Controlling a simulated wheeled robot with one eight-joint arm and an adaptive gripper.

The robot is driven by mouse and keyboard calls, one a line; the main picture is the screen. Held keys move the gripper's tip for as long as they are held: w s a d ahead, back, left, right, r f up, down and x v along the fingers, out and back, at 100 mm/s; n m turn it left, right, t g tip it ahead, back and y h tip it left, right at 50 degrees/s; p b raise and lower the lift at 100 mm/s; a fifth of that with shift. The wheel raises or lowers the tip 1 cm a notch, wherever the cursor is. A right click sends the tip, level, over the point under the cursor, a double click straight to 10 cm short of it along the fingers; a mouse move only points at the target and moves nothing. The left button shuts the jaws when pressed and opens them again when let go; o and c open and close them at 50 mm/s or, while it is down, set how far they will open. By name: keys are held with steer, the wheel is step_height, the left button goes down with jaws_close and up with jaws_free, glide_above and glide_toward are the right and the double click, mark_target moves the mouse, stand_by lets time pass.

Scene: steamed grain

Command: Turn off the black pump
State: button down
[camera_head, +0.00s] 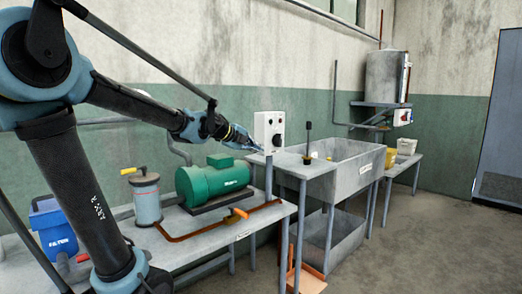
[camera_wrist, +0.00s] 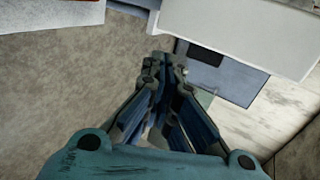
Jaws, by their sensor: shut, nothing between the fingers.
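No pump that is clearly black shows in the head view. A green motor-like pump (camera_head: 213,181) on a dark base sits on the left metal table. A white control box (camera_head: 268,130) with dark round knobs stands behind the table's right end. My gripper (camera_head: 259,149) is shut and empty, close in front of the box's lower left part; whether it touches cannot be told. In the wrist view my gripper (camera_wrist: 164,62) has its fingers together, beside the lower left edge of a white box-like body (camera_wrist: 240,28).
A grey canister (camera_head: 146,203) and copper pipe with an orange handle (camera_head: 237,213) are on the table (camera_head: 200,222). A black upright lever (camera_head: 308,130) stands beside the grey sink (camera_head: 352,165). The right floor is clear.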

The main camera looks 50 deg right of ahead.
steer(key=a, duration=0.4)
steer(key=shift+w+r, duration=0.2)
steer(key=shift+r, duration=0.05)
steer(key=shift+s+a, duration=0.1)
stand_by(0.4)
